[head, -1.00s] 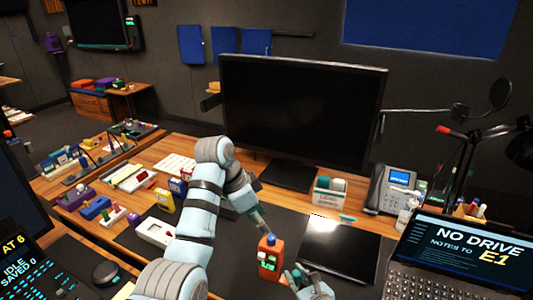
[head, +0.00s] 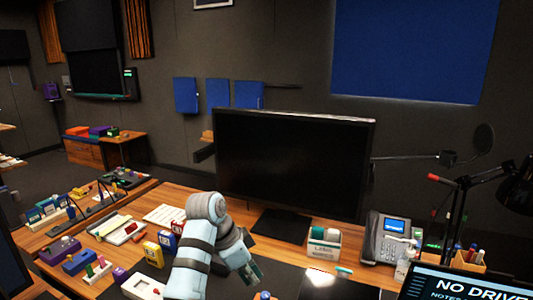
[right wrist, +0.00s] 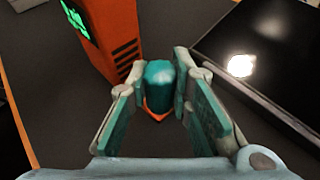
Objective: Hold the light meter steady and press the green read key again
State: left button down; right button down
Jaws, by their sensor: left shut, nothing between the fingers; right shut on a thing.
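The orange light meter (right wrist: 108,32) shows in the right wrist view, at upper left, with lit green marks on one face and dark vent slots. A teal rounded part (right wrist: 159,76) with an orange edge below sits between the fingers of my right gripper (right wrist: 158,105), which is shut on it. In the head view only the meter's blue top (head: 264,295) shows at the bottom edge. My left gripper (head: 252,274) is just above and left of that top, shut and empty, apart from it. I cannot make out the green read key.
A large dark monitor (head: 293,170) stands behind the arm. A labelled box (head: 323,243), a desk phone (head: 390,238) and a laptop (head: 468,287) are to the right. Yellow and blue blocks (head: 153,254) crowd the left. A flat black panel (right wrist: 262,50) lies right of the meter.

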pick_arm(q)
jog(key=shift+f, duration=0.1)
dwell(0.8)
jog(key=s+a+f+g, duration=0.1)
jog(key=s+f, duration=0.2)
jog(key=f, duration=0.2)
jog(key=s+a+f+n+g, duration=0.1)
jog(key=s+f, duration=0.2)
jog(key=f, duration=0.3)
jog(key=s+a+f+g, duration=0.1)
jog(key=s+a+f, duration=0.1)
jog(key=f, duration=0.3)
jog(key=shift+s+f, duration=0.2)
jog(key=shift+s, duration=0.4)
jog(key=s+f+n+t+h, duration=0.25)
jog(key=s+f+h, duration=0.25)
jog(key=s+f, duration=0.45)
jog(key=w+d+r+n+t+h, duration=0.1)
jog(key=w+r+t+h, duration=0.1)
jog(key=r, duration=0.4)
jog(key=w+d+r+n+t+h, duration=0.1)
jog(key=r+t+h, duration=0.1)
jog(key=r, duration=0.4)
jog(key=shift+w+t, duration=0.4)
jog(key=shift+t, duration=0.05)
jog(key=shift+r, duration=0.1)
jog(key=w+d, duration=0.3)
jog(key=w, duration=0.5)
jog(key=shift+w, duration=0.15)
jog(key=shift+d, duration=0.1)
